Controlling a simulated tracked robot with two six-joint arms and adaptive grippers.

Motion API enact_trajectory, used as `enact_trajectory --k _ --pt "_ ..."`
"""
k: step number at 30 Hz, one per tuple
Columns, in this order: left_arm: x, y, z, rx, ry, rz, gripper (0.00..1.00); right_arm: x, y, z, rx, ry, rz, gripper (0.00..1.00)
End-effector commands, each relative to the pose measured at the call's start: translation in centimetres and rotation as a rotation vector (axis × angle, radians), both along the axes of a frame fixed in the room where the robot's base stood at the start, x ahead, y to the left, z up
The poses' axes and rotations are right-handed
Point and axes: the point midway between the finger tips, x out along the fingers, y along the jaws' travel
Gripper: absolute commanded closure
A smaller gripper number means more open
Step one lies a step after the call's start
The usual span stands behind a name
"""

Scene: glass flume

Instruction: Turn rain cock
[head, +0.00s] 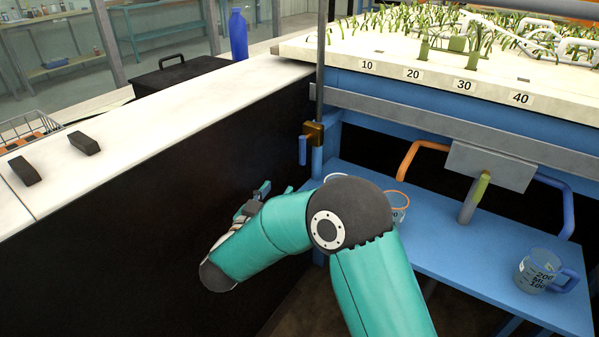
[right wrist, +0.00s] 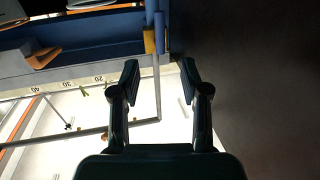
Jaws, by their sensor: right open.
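The cock is a brass block (head: 314,133) on a thin grey vertical pipe, at the corner between the dark counter side and the blue frame. A short blue lever (head: 303,150) hangs down from it. In the right wrist view the brass block (right wrist: 150,41) and a blue bar (right wrist: 159,30) beside it show beyond the fingertips. My right gripper (head: 275,188) is open and empty, below and left of the lever in the head view, apart from it. Its two spread fingers (right wrist: 159,70) also show in the right wrist view. My left gripper is out of view.
A white counter (head: 150,140) with a dark side stands at left. The white planted bed (head: 430,60) lies above a blue shelf (head: 455,255). A measuring jug (head: 540,272) stands on the shelf, below a grey plate (head: 490,165) with orange and blue pipes.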

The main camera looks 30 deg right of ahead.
Motion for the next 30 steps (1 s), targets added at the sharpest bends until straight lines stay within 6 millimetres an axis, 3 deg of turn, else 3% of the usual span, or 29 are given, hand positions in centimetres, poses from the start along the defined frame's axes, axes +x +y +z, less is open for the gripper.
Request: enact_trajectory --k 8,21,30 --pt "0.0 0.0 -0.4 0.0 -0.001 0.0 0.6 1.4 -2.6 0.2 -0.002 -0.005 -0.016 0.55" --pt "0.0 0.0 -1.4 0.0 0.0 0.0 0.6 6.6 -10.4 0.1 -0.002 -0.005 -0.014 0.55" --pt "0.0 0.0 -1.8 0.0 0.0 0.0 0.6 8.9 -13.5 0.1 -0.001 -0.003 -0.011 0.55"
